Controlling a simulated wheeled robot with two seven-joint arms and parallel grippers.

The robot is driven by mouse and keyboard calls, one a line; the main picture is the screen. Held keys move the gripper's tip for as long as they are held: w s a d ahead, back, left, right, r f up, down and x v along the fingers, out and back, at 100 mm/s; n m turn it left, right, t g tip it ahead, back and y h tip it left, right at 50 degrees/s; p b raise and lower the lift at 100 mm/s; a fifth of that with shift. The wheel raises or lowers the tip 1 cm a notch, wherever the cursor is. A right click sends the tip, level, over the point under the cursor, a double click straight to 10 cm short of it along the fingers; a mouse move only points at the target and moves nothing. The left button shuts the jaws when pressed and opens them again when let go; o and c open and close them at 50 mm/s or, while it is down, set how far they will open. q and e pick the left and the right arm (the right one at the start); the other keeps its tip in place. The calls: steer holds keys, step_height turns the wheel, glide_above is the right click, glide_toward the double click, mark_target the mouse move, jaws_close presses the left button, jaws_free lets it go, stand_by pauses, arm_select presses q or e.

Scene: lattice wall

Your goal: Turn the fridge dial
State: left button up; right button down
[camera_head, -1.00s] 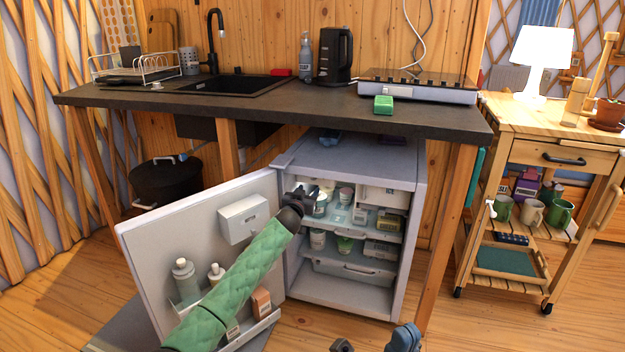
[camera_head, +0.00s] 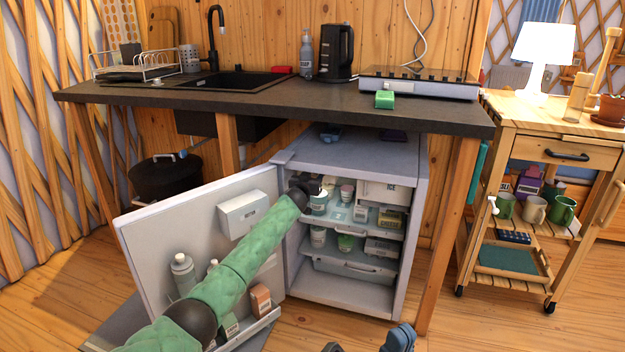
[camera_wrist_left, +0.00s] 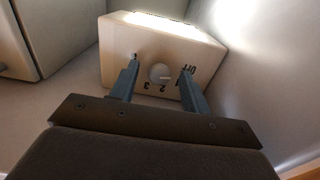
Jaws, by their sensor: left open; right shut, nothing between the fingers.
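The marks OFF, 1, 2 and 3 stand around the dial and look upside down. My left gripper (camera_wrist_left: 160,72) is open, with one finger on each side of the dial; I cannot tell whether they touch it. In the head view my left gripper (camera_head: 316,187) reaches into the upper part of the open fridge (camera_head: 350,152), and the dial is hidden there. My right gripper (camera_head: 400,338) shows at the bottom edge, away from the fridge.
The fridge door (camera_head: 150,240) stands open to the left, with bottles in its shelf, under my left arm. Jars and boxes fill the fridge shelves (camera_head: 385,232). The dark counter (camera_head: 300,108) runs above, and a wooden cart (camera_head: 545,130) stands at right.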

arm_select(q)
steer(key=shift+w+d, duration=0.1)
steer(key=shift+w, duration=0.1)
steer(key=c, duration=1)
steer(key=shift+m+p, duration=0.75)
steer(key=shift+m, duration=1.45)
steer(key=shift+m+p, duration=0.3)
steer(key=shift+m, duration=0.4)
steer(key=o, duration=1)
